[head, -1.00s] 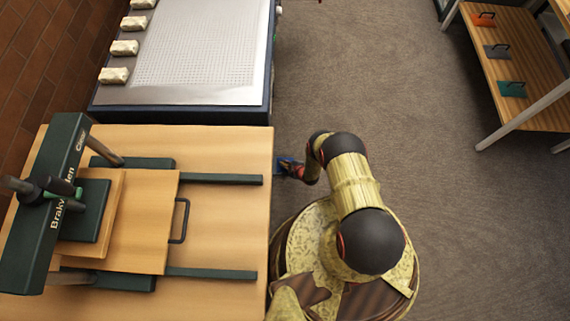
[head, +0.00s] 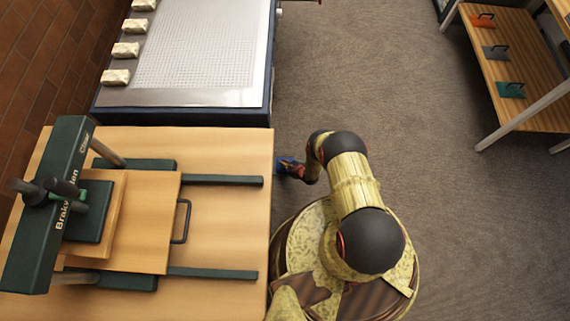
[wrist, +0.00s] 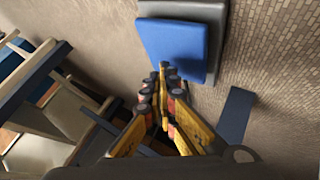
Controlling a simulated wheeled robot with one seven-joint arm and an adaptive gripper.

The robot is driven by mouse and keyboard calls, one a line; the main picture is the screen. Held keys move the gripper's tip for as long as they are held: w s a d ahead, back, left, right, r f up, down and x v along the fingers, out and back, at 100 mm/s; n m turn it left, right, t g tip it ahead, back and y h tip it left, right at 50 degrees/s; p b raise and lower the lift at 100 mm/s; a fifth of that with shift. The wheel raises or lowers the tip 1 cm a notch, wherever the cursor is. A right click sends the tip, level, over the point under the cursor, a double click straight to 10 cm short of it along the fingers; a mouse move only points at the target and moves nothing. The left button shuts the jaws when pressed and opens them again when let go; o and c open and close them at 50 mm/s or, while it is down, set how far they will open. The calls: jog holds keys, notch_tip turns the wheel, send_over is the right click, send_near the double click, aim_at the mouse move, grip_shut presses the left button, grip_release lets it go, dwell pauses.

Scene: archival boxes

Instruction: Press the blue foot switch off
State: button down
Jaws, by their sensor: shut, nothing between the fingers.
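The blue foot switch shows in the wrist view as a blue pedal (wrist: 172,48) on a grey base (wrist: 215,15). My gripper (wrist: 165,68) is shut and empty. Its fingertips overlap the pedal's lower part in the wrist view; I cannot tell whether they touch it. In the head view, a small blue patch of the switch (head: 282,162) shows by the wooden table's right edge. My gripper (head: 293,168) is beside it there, partly hidden by my arm.
A wooden table (head: 225,145) with a dark green press (head: 45,210) stands at left. Behind it is a table with a perforated white top (head: 200,60). A wooden shelf (head: 535,75) with coloured handled plates stands at far right. The carpet (head: 450,220) between is clear.

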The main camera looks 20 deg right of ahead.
notch_tip(320, 180, up, 6)
jog(key=p, duration=0.4)
dwell(0.5)
dwell(0.5)
